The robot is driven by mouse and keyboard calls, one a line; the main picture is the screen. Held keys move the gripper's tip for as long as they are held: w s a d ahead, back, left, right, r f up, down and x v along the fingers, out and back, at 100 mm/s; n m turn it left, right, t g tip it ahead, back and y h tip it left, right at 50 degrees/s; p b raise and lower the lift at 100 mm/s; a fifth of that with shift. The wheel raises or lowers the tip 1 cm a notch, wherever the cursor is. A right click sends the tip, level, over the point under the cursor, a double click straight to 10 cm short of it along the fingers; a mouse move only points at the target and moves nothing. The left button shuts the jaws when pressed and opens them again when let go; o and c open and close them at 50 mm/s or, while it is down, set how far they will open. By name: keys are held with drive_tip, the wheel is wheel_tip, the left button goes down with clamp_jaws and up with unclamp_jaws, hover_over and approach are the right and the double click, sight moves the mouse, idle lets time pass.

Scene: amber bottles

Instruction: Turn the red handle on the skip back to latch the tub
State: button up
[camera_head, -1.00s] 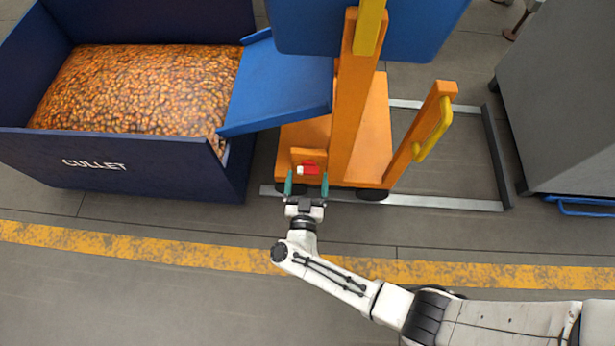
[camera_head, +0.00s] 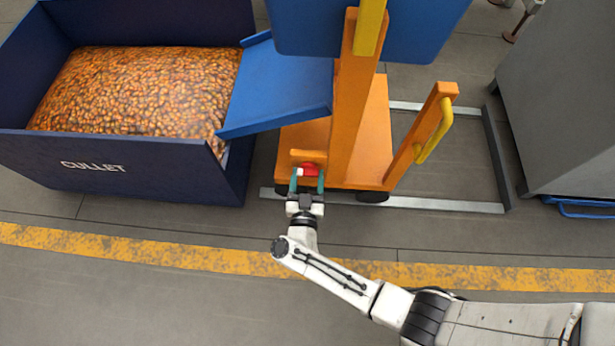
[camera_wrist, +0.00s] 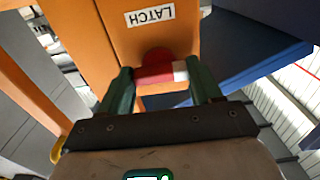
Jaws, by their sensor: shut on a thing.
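The red handle (camera_head: 310,169) is on the orange skip frame (camera_head: 352,110), low at its front. In the wrist view the handle (camera_wrist: 155,75) has a round red hub and a bar with a white end. The bar lies crosswise between the two green fingers of my gripper (camera_wrist: 160,84), under a LATCH label (camera_wrist: 150,14). My gripper (camera_head: 307,183) is shut on the handle, one finger at each end of the bar. The blue tub (camera_head: 370,28) is at the top of the head view, partly out of frame.
A dark blue CULLET bin (camera_head: 120,165) full of amber pieces stands at left, with a blue chute (camera_head: 280,85) at its side. A yellow grab bar (camera_head: 435,130) is on the right post. A grey cabinet (camera_head: 565,100) stands at right. The floor in front is clear.

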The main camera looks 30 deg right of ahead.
drive_tip(key=shift+c, duration=0.6)
drive_tip(key=shift+m, duration=0.4)
drive_tip(key=m, duration=0.2)
drive_tip(key=shift+m, duration=0.4)
drive_tip(key=m+b, duration=0.3)
drive_tip(key=m, duration=1.1)
drive_tip(key=shift+f, duration=0.1)
drive_tip(key=shift+m, duration=0.3)
